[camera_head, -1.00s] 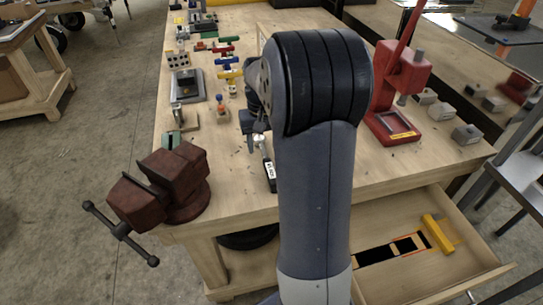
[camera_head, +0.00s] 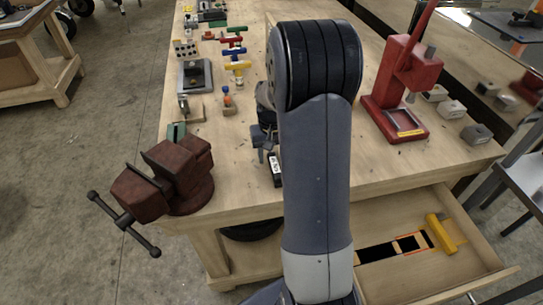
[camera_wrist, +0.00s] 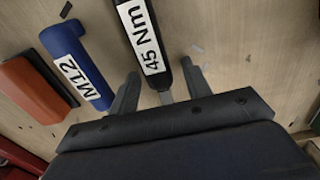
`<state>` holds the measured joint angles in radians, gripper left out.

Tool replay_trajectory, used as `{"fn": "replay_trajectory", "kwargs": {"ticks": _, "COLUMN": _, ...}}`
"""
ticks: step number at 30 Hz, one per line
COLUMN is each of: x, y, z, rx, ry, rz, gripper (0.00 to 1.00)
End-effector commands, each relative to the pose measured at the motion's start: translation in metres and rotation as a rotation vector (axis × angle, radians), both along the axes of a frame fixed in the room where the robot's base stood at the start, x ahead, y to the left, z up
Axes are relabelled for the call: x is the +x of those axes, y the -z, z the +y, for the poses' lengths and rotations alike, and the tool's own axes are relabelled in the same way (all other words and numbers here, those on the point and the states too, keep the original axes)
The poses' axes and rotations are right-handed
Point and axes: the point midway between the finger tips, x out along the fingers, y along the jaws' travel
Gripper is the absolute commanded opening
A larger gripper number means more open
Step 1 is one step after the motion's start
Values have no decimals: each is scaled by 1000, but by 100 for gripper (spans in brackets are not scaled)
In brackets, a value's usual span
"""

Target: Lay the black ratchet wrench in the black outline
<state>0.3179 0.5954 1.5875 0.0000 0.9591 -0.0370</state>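A black-handled tool with a white "45 Nm" label (camera_wrist: 148,38), the likely ratchet wrench, lies on the workbench. In the head view its handle (camera_head: 275,170) shows near the bench's front edge; its head is hidden. My gripper (camera_wrist: 160,85) is open, with one finger on each side of the tool's narrow metal end and gaps visible. In the head view my gripper (camera_head: 262,150) is low over the bench, partly behind my arm. A black outline area (camera_head: 376,253) lies in the open drawer, partly hidden by my arm, beside a red-edged patch.
A yellow tool (camera_head: 442,233) lies at the drawer's right. A blue M12 tool (camera_wrist: 78,62) and an orange piece (camera_wrist: 30,88) lie left of the black tool. A rusty vise (camera_head: 163,180) stands at the bench's left corner, a red press (camera_head: 405,85) at right.

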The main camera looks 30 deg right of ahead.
Motion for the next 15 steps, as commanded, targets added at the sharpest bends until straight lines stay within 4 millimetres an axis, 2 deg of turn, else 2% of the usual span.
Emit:
{"fn": "replay_trajectory", "kwargs": {"ticks": 2, "x": 0, "y": 0, "z": 0, "rx": 0, "ry": 0, "rz": 0, "gripper": 39}}
{"fn": "replay_trajectory", "kwargs": {"ticks": 15, "x": 0, "y": 0, "z": 0, "rx": 0, "ry": 0, "rz": -1, "gripper": 3}}
